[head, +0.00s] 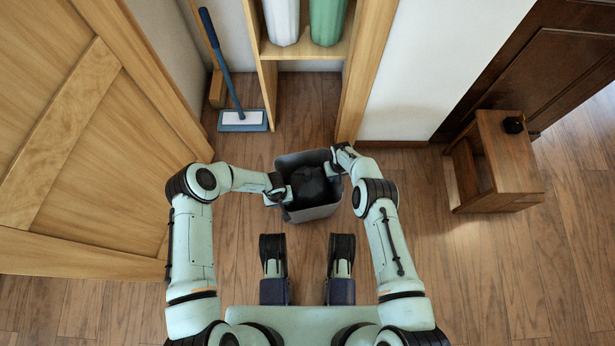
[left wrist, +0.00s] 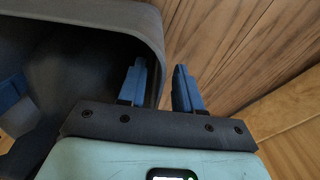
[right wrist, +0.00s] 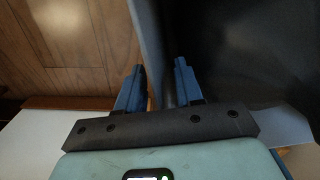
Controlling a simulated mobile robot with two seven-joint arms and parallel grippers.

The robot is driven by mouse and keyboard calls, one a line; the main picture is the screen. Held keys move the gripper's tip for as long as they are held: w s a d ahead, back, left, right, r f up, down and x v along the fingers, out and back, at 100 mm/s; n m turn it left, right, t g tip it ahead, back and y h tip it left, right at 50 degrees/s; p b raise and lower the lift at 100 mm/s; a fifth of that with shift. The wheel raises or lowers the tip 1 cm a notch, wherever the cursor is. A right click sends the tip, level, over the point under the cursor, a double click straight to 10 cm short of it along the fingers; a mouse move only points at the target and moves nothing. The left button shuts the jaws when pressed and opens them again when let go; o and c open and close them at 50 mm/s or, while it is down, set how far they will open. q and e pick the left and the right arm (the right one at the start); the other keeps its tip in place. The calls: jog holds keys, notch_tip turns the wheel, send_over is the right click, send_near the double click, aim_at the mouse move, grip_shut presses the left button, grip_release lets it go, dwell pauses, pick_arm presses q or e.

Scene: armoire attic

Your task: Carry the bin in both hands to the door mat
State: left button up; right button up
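The grey bin (head: 316,213) stands open-topped in front of me, its inside dark. My left gripper (head: 278,190) is at its left rim and my right gripper (head: 341,160) at its upper right rim. In the left wrist view the bin wall (left wrist: 100,12) runs down between the close-set blue fingers (left wrist: 158,88), one inside and one outside. In the right wrist view the wall (right wrist: 150,40) likewise passes between the fingers (right wrist: 158,85). I cannot tell whether the bin is off the floor. No door mat is visible.
A large wooden door (head: 90,130) is close on the left. A blue flat mop (head: 243,120) leans by the wooden shelf (head: 357,70) ahead. A wooden stool (head: 512,160) with a small black object stands right, near a dark door (head: 550,65). Wooden floor is clear between bin and stool.

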pick_arm(q)
jog(key=shift+f, duration=0.2)
pick_arm(e)
jog(key=shift+f, duration=0.15)
pick_arm(q)
grip_shut()
pick_arm(e)
grip_shut()
pick_arm(q)
jog(key=shift+r, duration=0.1)
dwell(0.9)
